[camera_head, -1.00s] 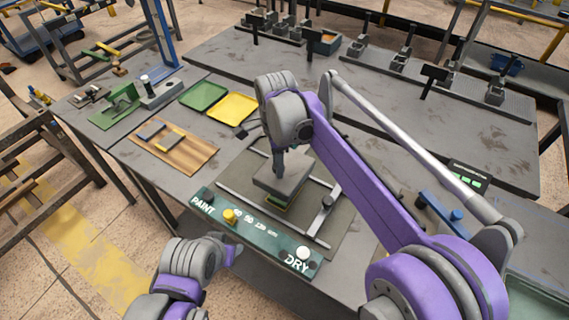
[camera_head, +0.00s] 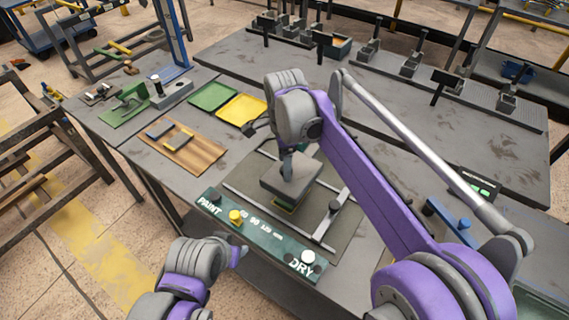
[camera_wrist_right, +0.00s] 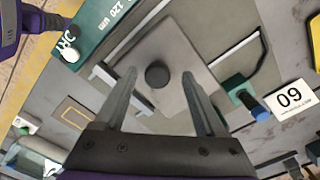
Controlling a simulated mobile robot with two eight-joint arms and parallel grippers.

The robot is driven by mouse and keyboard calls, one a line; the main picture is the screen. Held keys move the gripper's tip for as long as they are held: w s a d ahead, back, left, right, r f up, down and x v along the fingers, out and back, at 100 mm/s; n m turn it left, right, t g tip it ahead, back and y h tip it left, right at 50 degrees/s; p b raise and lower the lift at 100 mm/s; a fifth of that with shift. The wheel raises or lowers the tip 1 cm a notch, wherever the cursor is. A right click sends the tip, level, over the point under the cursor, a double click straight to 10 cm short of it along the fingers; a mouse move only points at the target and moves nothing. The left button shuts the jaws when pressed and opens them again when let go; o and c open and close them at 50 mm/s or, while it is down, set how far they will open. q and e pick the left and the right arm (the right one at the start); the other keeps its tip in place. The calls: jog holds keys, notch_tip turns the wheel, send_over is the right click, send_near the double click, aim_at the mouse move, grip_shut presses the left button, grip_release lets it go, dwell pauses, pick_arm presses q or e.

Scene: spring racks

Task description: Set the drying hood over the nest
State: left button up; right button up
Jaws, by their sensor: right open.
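The drying hood is a flat grey square cover (camera_head: 305,180) with a round dark knob (camera_wrist_right: 157,75), sitting level over the nest area. Its edge hides most of the nest; a thin yellow-green strip (camera_head: 284,207) shows under its front edge. My right gripper (camera_head: 287,172) is just above the hood. In the right wrist view my right gripper (camera_wrist_right: 159,76) is open, with one finger on each side of the knob and gaps between. My left gripper (camera_head: 240,256) is low at the front, away from the hood; its jaws are too small to read.
A green panel marked PAINT and DRY (camera_head: 262,243) runs along the front edge, with a yellow button (camera_head: 236,216) and a white button (camera_head: 308,257). Metal rails (camera_head: 334,217) flank the hood. Green (camera_head: 213,96) and yellow (camera_head: 242,107) trays and a wooden board (camera_head: 180,147) lie left.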

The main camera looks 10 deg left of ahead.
notch_tip(320, 180, up, 10)
jog(key=shift+p, duration=0.45)
jog(key=shift+f, duration=0.1)
jog(key=s+d+f+n+t, duration=0.2)
jog(key=s+d+n, duration=0.15)
jog(key=d, duration=0.75)
jog(key=s+d+f+n+t, duration=0.3)
jog(key=s+d+f+n, duration=0.7)
jog(key=s+d+f, duration=0.4)
jog(key=s+d, duration=0.1)
jog(key=s, duration=0.2)
jog(key=shift+d+f+t, duration=0.4)
jog(key=shift+n, duration=0.25)
dwell(1.0)
